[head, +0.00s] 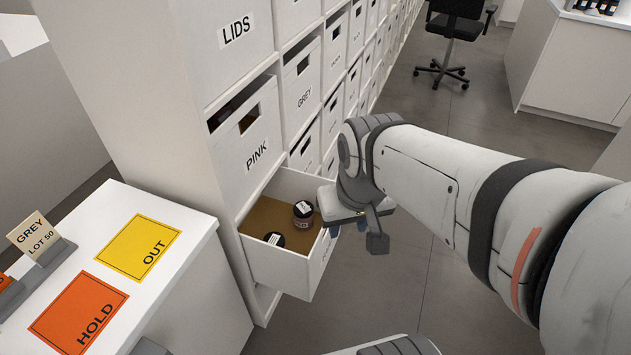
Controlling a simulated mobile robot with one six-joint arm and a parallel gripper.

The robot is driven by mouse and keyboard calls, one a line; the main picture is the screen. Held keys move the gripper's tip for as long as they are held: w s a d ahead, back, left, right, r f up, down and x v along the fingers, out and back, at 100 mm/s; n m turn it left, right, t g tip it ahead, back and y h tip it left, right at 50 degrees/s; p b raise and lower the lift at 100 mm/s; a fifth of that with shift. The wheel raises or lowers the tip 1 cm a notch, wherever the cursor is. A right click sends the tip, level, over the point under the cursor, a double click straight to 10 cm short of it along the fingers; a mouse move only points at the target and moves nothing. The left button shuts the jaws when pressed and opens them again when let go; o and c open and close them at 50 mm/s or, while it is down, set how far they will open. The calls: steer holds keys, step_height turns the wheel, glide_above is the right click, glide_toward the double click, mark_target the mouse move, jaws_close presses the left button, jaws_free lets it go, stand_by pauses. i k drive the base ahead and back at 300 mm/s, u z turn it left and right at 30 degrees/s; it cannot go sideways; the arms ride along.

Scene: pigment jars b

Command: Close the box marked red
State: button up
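A white box (281,265) is pulled out of the cabinet, below the box marked PINK (247,143). Its front faces right and is seen at a steep angle, so I cannot read its label and cannot confirm that it is marked red. Inside on the brown floor are a jar with a dark lid and white label (302,214) and a second dark-lidded jar (274,241). My gripper (348,222) is at the far end of the box's front, overlapping its top edge in the picture. I cannot tell whether it touches. Its fingertips are mostly hidden.
A white counter at left bears a yellow OUT mat (140,247), an orange HOLD mat (78,312) and a GREY LOT 50 card (34,234). Boxes marked LIDS (237,30) and GREY (304,97) are in the cabinet. Open floor lies right of the box.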

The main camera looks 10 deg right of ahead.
mark_target(297, 270)
steer(key=z, duration=0.3)
steer(key=i, duration=0.3)
steer(key=u, duration=1.75)
steer(key=k, duration=0.85)
steer(key=z, duration=1.05)
steer(key=i, duration=1)
steer(key=z, duration=0.05)
